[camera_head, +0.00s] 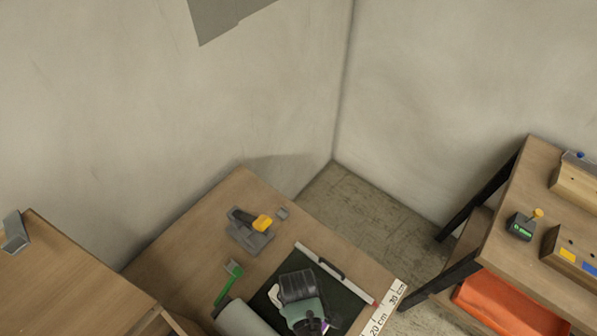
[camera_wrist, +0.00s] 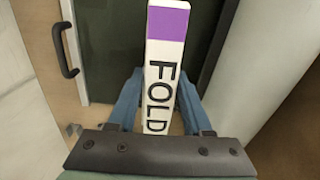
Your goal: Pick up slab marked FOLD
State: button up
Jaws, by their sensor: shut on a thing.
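The slab marked FOLD (camera_wrist: 160,95) is a white bar with black letters and a purple end. In the wrist view it lies lengthwise between the two blue fingers of my gripper (camera_wrist: 160,78). My gripper is shut on it, one finger along each long side. The purple end points away from the wrist, over a dark green panel (camera_wrist: 108,40). The near end of the slab is hidden by the gripper body. In the head view my gripper (camera_head: 302,300) is over the dark panel, and only a small purple bit (camera_head: 326,325) shows beside it. I cannot tell whether the slab touches the panel.
A black handle (camera_head: 331,268) is on the panel's pale edge. A pale roll (camera_head: 243,320) lies at left, with a green-handled tool (camera_head: 228,284) beside it. A grey and yellow tool (camera_head: 250,228) stands behind. A 20–30 cm scale (camera_head: 386,308) marks the right edge.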

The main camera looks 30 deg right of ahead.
grip_shut()
